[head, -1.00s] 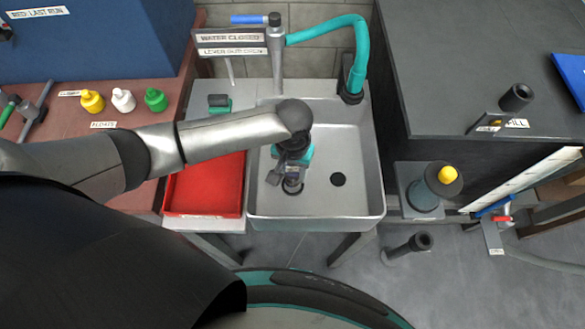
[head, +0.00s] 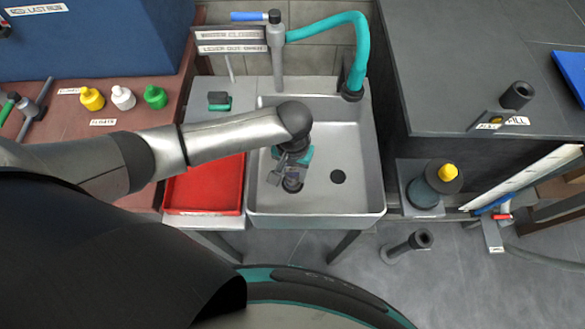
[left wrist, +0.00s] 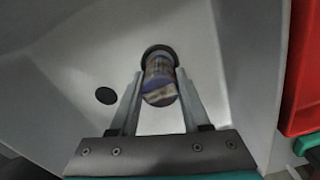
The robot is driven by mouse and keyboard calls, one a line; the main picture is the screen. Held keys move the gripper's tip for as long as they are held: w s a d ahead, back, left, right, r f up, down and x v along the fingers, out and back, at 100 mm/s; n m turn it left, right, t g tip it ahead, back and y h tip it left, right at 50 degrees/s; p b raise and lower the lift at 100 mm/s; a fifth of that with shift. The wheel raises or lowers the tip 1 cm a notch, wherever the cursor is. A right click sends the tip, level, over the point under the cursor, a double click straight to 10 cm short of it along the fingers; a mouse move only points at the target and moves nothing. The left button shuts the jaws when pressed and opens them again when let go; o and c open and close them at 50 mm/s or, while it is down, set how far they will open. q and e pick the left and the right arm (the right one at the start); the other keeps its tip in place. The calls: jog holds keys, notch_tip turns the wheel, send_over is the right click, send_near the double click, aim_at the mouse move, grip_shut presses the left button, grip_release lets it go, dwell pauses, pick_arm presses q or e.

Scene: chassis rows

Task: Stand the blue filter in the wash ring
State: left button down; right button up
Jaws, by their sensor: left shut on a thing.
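The blue filter (left wrist: 158,84) is a short cylinder with a blue rim and a pale, brownish side. My left gripper (left wrist: 157,92) is shut on it, one finger on each side. The dark wash ring (left wrist: 160,52) lies on the sink floor just behind the filter's far end in the left wrist view. I cannot tell whether the filter is inside the ring or just above it. In the head view my left gripper (head: 291,173) points down into the sink, over the ring (head: 292,187), and mostly hides the filter. My right gripper is not in view.
The grey sink (head: 350,205) has a dark drain hole (head: 338,176) right of the ring. A red tray (head: 205,190) lies left of the sink. A teal tap hose (head: 358,60) hangs at the back right. The sink's right side is clear.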

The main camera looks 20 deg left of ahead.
pick_arm(q)
jog(key=shift+f+b, duration=0.3)
jog(key=shift+f, duration=0.5)
jog(key=shift+c, duration=1.4)
grip_release()
jog(key=shift+r, duration=0.1)
notch_tip(320, 180, up, 15)
jog(key=p, duration=0.4)
jog(key=shift+p, duration=0.35)
